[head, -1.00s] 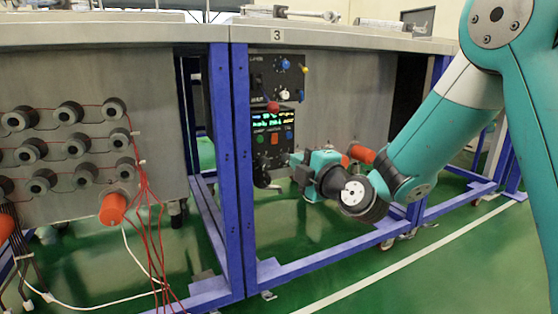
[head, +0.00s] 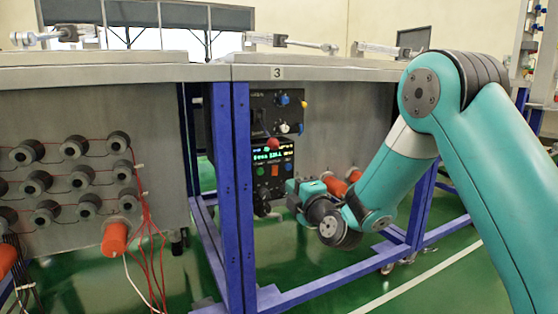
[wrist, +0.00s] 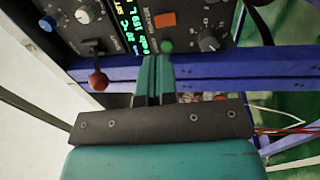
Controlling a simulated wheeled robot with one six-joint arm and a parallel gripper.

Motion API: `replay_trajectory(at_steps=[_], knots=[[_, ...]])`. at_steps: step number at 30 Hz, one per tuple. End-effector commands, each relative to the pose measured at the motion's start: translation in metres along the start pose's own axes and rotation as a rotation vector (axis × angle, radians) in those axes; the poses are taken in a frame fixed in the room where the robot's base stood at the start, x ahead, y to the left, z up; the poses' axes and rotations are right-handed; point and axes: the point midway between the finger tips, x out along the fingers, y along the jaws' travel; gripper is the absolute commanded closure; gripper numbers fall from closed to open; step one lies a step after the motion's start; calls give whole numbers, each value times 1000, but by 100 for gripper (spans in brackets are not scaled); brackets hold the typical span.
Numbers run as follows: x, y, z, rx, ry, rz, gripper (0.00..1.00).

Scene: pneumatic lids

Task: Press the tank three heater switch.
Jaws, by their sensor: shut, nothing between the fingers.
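The tank labelled 3 (head: 277,73) has a control panel below its rim. The lower box has a lit display (head: 270,153), a green button (head: 260,171) and an orange-red square switch (head: 275,171). I cannot read which one is marked heater. In the wrist view, the green button (wrist: 167,46) and orange-red switch (wrist: 165,20) lie just beyond my fingertips. My gripper (wrist: 155,62) is shut and empty, its tips close to the green button; I cannot tell whether they touch. In the head view, my gripper (head: 290,187) is at the box's right side, its tips partly hidden.
A red ball lever (wrist: 97,80) sticks out left of the tips, and a black rotary knob (wrist: 208,43) sits to the right. Blue frame posts (head: 238,200) stand left of the panel. Orange caps (head: 338,186) are behind my wrist.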

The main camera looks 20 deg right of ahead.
Motion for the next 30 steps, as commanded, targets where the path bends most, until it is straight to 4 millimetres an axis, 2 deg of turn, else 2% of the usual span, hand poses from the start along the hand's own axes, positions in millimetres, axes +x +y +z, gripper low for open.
replay_trajectory(at_steps=[1,6,13,18,30], knots=[[10,8,-1,-1,2,-1,100],[43,6,-1,-3,3,1,100],[75,0,0,0,1,3,100],[84,-1,0,0,-1,1,100],[87,2,-5,1,6,-6,100]])
